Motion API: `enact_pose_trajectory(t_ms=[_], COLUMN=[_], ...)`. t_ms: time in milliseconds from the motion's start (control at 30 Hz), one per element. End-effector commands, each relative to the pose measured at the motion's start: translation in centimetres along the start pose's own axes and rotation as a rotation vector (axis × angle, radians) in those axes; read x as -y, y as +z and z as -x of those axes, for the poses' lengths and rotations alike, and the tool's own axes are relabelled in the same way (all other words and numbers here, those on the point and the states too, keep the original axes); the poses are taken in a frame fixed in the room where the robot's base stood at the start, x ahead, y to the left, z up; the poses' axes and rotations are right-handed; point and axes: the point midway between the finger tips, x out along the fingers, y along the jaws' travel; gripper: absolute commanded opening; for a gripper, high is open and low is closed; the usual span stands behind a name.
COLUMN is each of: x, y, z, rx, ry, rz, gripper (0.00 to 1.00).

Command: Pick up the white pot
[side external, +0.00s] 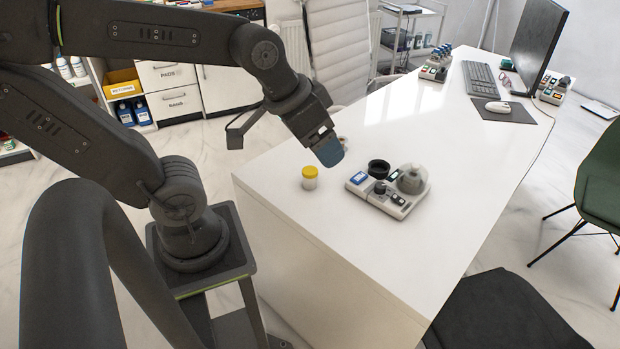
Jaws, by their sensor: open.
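A small white pot with a yellow lid (310,178) stands upright on the white desk (300,222), near its left edge. My gripper (329,152) points down over the desk, behind and a little to the right of this pot in the picture, apart from it. Its blue-grey fingers are open, though the gap between them is hard to see from this side. I see nothing held in them. A small pale object (343,142) shows just behind the fingers, mostly hidden by them, so I cannot tell what it is.
A white-grey device (397,206) with black round parts and a grey dome stands right of the pot. Farther back are a rack of bottles (436,66), a keyboard (479,78), a mouse (498,106) and a monitor (538,45). The desk's near part is clear.

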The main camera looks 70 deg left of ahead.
Motion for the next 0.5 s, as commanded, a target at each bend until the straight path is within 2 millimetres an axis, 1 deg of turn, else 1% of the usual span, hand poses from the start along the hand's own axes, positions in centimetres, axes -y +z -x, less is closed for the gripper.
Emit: enact_pose_trajectory(t_ms=[33, 167, 200, 267, 300, 367, 400, 467, 500], x=[0.5, 2.5, 3.5, 5.2, 6.5, 8.7, 10.3, 12.9, 14.6], y=[-0.9, -3.7, -4.4, -5.2, -5.5, -5.8, -5.7, -5.2, -4.6], z=[-1.5, -5.8, -7.3, -9.5, -11.0, -13.2, -14.7, -16.9, -18.3], rx=[0.013, 0.008, 0.003, -0.003, -0.006, -0.01, -0.011, -0.009, -0.006], ry=[0.009, 0.024, 0.02, 0.006, -0.009, -0.04, -0.067, -0.115, -0.152], rz=[0.041, 0.171, 0.217, 0.287, 0.336, 0.41, 0.458, 0.531, 0.576], gripper=[0.78, 0.78, 0.78, 0.78, 0.78, 0.78, 0.78, 0.78, 0.78])
